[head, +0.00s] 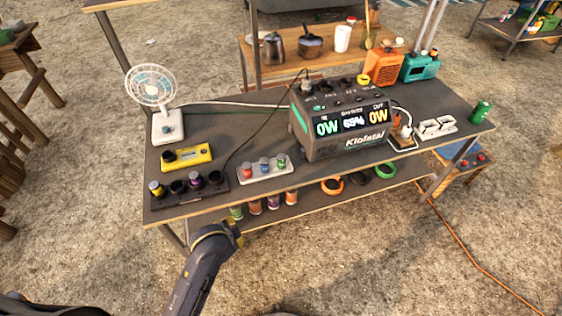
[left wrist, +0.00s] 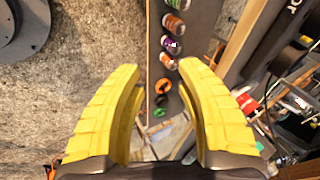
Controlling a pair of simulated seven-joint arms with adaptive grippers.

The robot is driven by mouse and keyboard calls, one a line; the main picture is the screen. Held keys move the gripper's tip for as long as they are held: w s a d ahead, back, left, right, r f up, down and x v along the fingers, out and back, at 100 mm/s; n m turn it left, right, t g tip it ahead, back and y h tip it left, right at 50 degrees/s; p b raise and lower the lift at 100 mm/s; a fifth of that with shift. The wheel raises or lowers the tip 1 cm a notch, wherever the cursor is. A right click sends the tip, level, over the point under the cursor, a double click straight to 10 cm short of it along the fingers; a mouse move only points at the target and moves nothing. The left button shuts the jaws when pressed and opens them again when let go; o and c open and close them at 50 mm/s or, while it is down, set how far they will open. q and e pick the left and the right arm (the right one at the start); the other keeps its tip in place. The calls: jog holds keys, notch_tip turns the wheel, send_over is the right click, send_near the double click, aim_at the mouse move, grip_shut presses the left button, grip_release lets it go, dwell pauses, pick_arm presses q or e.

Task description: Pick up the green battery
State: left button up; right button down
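Three green cylinders show in the head view, and I cannot tell for sure which is the green battery. A small green-banded cylinder (head: 281,161) stands upright at the right end of a white tray (head: 267,173), beside a blue and a red one. Another green cylinder (head: 236,212) is on the lower shelf, partly hidden by the tabletop edge. A larger green can (head: 481,112) stands at the table's right end. My left gripper (head: 237,232) is just in front of the table. In the left wrist view its yellow fingers (left wrist: 160,100) are apart and empty. My right gripper is not seen.
A dark holder (head: 187,195) with cylinders and a yellow device (head: 186,157) sit on the left of the table (head: 225,125). A fan (head: 155,100) stands behind. A large power station (head: 341,118) fills the middle. Coloured rings (head: 332,186) lie on the lower shelf.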

pick_arm(q)
jog(key=w+d+r+m+g+h, duration=0.2)
jog(key=w+d+r+m+h, duration=0.15)
jog(key=w+d+m, duration=0.55)
jog(key=m+g+y, duration=0.3)
jog(key=m+g, duration=0.1)
jog(key=m, duration=0.9)
send_near(281, 156)
notch_tip(281, 156, down, 12)
jog(key=shift+w+d+f, duration=0.1)
jog(key=shift+w+d, duration=0.05)
jog(key=shift+d, duration=0.05)
jog(key=shift+c, duration=0.4)
grip_shut()
